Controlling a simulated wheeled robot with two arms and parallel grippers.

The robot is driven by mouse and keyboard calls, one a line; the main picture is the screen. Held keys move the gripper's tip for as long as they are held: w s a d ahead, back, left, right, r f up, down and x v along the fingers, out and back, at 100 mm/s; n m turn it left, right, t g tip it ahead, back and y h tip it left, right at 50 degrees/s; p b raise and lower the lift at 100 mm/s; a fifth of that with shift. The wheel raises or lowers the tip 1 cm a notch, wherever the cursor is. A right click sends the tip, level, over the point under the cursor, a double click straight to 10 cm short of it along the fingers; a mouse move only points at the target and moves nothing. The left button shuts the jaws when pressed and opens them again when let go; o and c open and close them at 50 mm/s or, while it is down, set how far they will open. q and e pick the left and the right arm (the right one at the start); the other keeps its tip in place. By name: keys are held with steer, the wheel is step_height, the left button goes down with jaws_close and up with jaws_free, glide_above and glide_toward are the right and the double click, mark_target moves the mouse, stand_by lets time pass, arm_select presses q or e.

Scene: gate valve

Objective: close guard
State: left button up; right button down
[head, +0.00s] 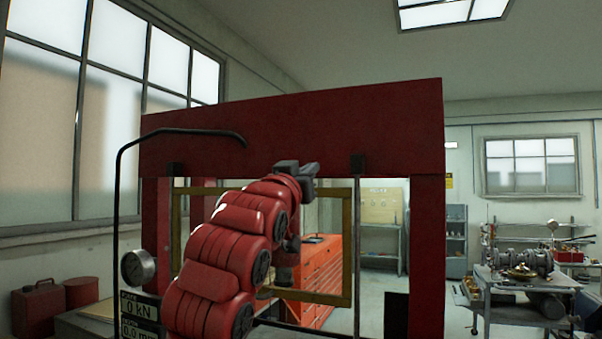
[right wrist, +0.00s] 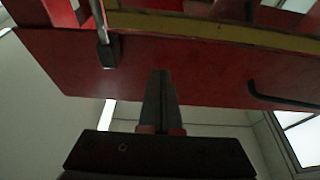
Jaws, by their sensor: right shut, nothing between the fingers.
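The guard (head: 347,250) is a yellow-edged frame with a see-through middle, hanging inside the opening of the red press (head: 300,125). Its yellow edge (right wrist: 215,29) also crosses the top of the right wrist view. My right arm rises in front of the guard and hides part of it. My right gripper (head: 300,169) is at the lower edge of the red crossbeam, near the guard's upper edge. In the right wrist view its fingers (right wrist: 160,100) are shut together and empty, against the red beam behind. I cannot tell whether they touch anything. My left gripper is not in view.
A bent black rail (head: 120,200) stands at the press's left, near a round gauge (head: 138,267) and a readout (head: 139,318). An orange tool cabinet (head: 320,275) shows through the opening. A cart with a valve (head: 522,262) stands at the right.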

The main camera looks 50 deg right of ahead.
steer(key=p+x, duration=0.1)
steer(key=x, duration=0.3)
steer(key=shift+w+d+r, duration=0.1)
steer(key=shift+d+r, duration=0.1)
steer(key=shift+d, duration=0.1)
steer(key=shift+a+f, duration=0.15)
steer(key=shift+f, duration=1.95)
step_height(320, 180, down, 26)
steer(key=b, duration=1.9)
steer(key=shift+a, duration=0.15)
